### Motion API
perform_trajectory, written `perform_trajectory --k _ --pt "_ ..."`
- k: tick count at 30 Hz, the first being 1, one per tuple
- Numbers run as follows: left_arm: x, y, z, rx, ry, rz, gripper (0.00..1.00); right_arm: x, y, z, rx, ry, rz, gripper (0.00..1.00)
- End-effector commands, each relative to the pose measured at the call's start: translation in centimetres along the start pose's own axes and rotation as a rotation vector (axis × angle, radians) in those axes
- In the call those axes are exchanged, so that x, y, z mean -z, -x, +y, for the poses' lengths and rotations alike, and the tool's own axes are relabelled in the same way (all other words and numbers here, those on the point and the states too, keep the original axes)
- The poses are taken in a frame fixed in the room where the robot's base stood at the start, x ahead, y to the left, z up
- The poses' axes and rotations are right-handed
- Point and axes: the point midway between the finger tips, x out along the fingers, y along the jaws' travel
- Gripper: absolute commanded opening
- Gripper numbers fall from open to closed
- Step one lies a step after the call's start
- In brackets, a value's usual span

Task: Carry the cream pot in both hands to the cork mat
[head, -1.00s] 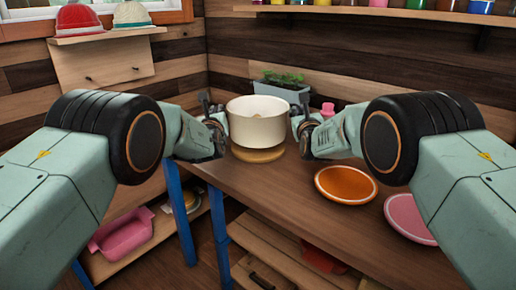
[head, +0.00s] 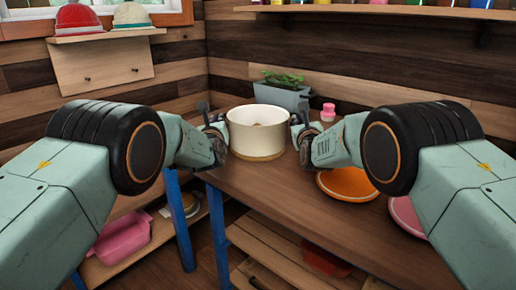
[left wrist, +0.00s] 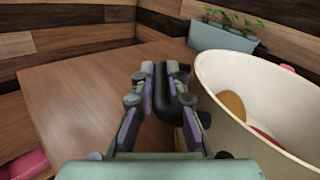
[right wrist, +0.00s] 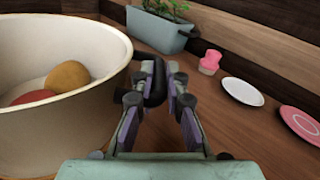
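The cream pot (head: 257,138) is upright on the wooden table, between my two grippers. The cork mat (head: 259,158) shows as a thin rim directly under it; the pot looks on it or just above it. My left gripper (head: 217,125) is closed around one black side handle (left wrist: 187,98) of the pot. My right gripper (head: 297,125) is closed around the opposite black handle (right wrist: 156,84). Inside the pot lie a yellow-orange round thing (right wrist: 69,76) and a red one (right wrist: 32,97), partly hidden by the wall.
A grey planter (head: 283,95) stands behind the pot, with a pink-topped shaker (head: 328,112) to its right. An orange plate (head: 347,184) and a pink plate (head: 405,214) lie on the right, partly behind my right arm. The table left of the pot is clear.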

Motion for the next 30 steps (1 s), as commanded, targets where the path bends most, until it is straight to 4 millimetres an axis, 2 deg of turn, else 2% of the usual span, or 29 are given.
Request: perform_trajectory --k 1,8,20,30 --pt "-0.1 0.0 0.0 0.000 0.000 0.000 0.17 0.0 0.0 0.0 0.001 0.000 0.001 0.17" --pt "-0.1 0.0 0.0 0.000 0.000 0.000 0.35 -0.1 0.0 0.0 0.000 0.000 0.000 0.35" --pt "0.0 0.2 -0.1 0.002 -0.002 0.002 0.35 -0.1 0.0 0.0 -0.001 0.000 0.001 0.35" --pt "-0.1 2.5 -0.1 0.001 -0.002 0.002 0.35 -0.1 0.0 0.0 -0.001 0.000 0.001 0.35"
